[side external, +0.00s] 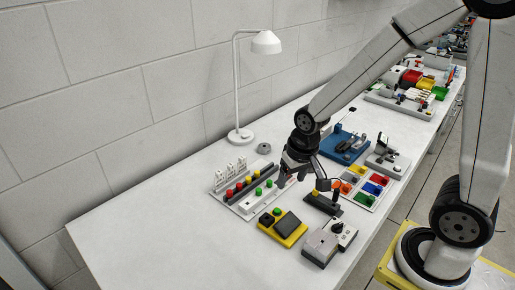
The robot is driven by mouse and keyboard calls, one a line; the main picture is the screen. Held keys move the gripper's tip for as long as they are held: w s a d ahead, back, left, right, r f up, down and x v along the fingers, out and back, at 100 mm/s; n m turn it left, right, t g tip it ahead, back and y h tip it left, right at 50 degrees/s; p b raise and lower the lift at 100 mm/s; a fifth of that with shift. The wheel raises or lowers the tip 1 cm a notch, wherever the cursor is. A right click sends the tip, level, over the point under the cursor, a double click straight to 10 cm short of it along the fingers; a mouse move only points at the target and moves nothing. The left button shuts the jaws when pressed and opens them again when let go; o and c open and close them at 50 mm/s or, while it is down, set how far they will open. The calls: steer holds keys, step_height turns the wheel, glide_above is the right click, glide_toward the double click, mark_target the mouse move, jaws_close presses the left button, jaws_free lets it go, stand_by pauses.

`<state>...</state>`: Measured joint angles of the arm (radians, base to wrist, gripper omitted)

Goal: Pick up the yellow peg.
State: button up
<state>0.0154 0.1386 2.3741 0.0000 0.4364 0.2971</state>
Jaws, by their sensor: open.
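My gripper (304,178) is open above the middle of the table, its fingers pointing down. A small yellow piece (316,193), perhaps a peg, shows on a black block (325,205) just below and right of the gripper. Small yellow pegs (238,187) also stand among red ones in a dark rack (252,182) left of the gripper. I cannot tell which yellow piece is the peg meant. Nothing shows between the fingers, though the view there is small and dark.
Green buttons or pegs (258,191) stand in front of the rack. A yellow box with a dark top (284,228) and a grey device (328,243) are nearer. A colored tray (365,187) and blue fixture (344,146) lie right. A white lamp (240,134) stands behind. The table's left end is clear.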

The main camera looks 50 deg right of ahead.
steer(key=w+d+f+m+g, duration=0.1)
steer(key=w+d+f+m, duration=0.1)
steer(key=w+m, duration=0.8)
steer(key=m+g, duration=0.1)
steer(key=m, duration=0.6)
glide_above(248, 177)
steer(key=f, duration=0.3)
steer(key=shift+s+a+f, duration=0.1)
steer(key=shift+a+f, duration=0.1)
steer(key=shift+f, duration=0.15)
steer(key=shift+d+f, duration=0.15)
steer(key=shift+f, duration=3.8)
jaws_close()
